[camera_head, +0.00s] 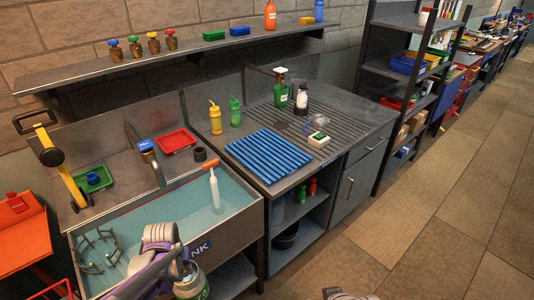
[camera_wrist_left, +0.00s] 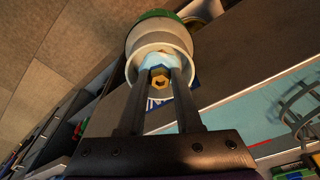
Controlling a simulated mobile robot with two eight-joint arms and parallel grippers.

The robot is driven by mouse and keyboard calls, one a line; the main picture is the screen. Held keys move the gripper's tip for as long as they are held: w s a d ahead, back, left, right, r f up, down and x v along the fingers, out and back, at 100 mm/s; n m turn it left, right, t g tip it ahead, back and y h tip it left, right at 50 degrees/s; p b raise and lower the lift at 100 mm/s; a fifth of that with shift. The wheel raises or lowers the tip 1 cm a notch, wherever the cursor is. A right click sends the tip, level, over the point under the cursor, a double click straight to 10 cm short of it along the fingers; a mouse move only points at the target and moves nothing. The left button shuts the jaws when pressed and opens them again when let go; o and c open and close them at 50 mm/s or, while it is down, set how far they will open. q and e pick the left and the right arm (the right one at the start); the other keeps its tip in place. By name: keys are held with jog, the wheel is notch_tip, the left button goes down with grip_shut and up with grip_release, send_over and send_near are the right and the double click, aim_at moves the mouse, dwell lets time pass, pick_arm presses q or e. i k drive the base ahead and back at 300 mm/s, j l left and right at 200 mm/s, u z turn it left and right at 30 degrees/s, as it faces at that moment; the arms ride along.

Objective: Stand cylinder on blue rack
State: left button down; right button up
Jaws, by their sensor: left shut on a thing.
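My left gripper (camera_head: 186,266) is low in front of the sink in the head view. It is shut on the top of the cylinder (camera_head: 192,287), which has a pale collar and a green body; its lower part is cut off by the frame. In the left wrist view the two fingers (camera_wrist_left: 159,80) close on the valve end with a brass nut, inside the collar of the cylinder (camera_wrist_left: 160,40). The blue rack (camera_head: 268,156), a slatted mat, lies flat and empty on the counter right of the sink, apart from the cylinder. My right gripper is not clearly visible.
The sink (camera_head: 130,225) holds water, a wire basket (camera_head: 100,250) and a white-handled brush (camera_head: 213,186). Bottles (camera_head: 215,118) stand behind the rack, and a small white device (camera_head: 319,139) is to its right. Open shelves lie below the counter; the floor at right is clear.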

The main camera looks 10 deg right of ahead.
aim_at(279, 159)
jog(key=i+l+u, duration=0.3)
jog(key=l, duration=0.55)
jog(key=l+u, duration=0.3)
jog(key=l, duration=0.55)
jog(key=i+l+u, duration=0.1)
jog(key=l+u, duration=0.2)
jog(key=l, duration=0.65)
